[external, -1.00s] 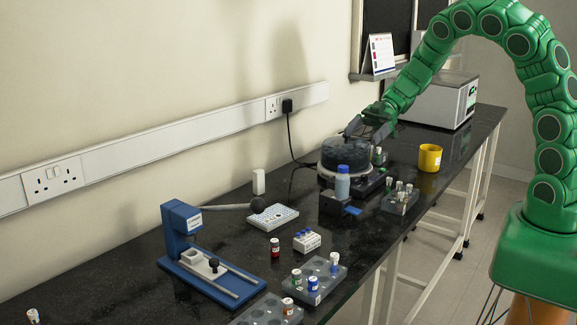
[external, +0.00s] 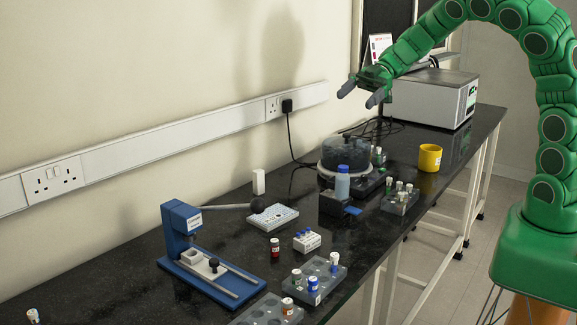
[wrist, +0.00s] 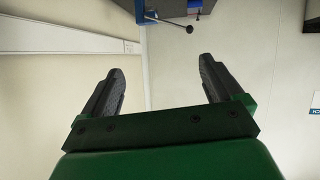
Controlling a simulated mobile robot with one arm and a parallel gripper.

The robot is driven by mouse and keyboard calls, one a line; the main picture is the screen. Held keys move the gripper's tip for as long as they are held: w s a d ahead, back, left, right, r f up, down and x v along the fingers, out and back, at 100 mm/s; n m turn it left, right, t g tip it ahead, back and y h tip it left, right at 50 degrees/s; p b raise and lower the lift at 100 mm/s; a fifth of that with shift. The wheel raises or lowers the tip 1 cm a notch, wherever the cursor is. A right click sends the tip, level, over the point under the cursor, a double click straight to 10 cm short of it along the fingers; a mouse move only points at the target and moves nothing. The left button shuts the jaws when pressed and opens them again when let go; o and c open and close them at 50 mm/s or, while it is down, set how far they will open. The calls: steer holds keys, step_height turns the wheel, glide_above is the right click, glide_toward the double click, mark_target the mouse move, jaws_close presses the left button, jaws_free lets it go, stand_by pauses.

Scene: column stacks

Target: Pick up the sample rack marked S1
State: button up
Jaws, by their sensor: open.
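Several grey sample racks with capped vials stand on the black bench: one at the front (external: 326,287), one cut by the bottom edge (external: 262,314), one near the right edge (external: 400,205), and a partly hidden one beside the round dark-lidded device (external: 379,158). I cannot read S1 on any of them. My gripper (external: 359,96) is open and empty, raised above the round device. In the wrist view my gripper (wrist: 158,80) shows two dark fingers spread apart with nothing between them; no rack is seen there.
The round device (external: 345,155) has a knob on its lid. A blue-capped bottle (external: 342,183), yellow cup (external: 429,158), blue press (external: 184,240) with a lever, white tube block (external: 307,240) and white well plate (external: 273,217) share the bench. A grey box (external: 430,98) stands at the far end.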

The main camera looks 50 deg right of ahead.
steer(key=w+a+f+n+t+h, duration=0.25)
steer(key=w+a+n, duration=0.2)
steer(key=a, duration=0.45)
steer(key=w+a+f+n+t+h, duration=0.25)
steer(key=w+a+n+h, duration=0.2)
steer(key=a, duration=0.35)
step_height(320, 180, up, 6)
steer(key=n+t+h, duration=0.6)
steer(key=n+h, duration=0.2)
glide_above(305, 232)
step_height(305, 232, down, 30)
steer(key=shift+s+f, duration=0.15)
steer(key=shift+f, duration=0.05)
steer(key=shift+x, duration=1.6)
steer(key=shift+f, duration=0.1)
steer(key=c, duration=1.1)
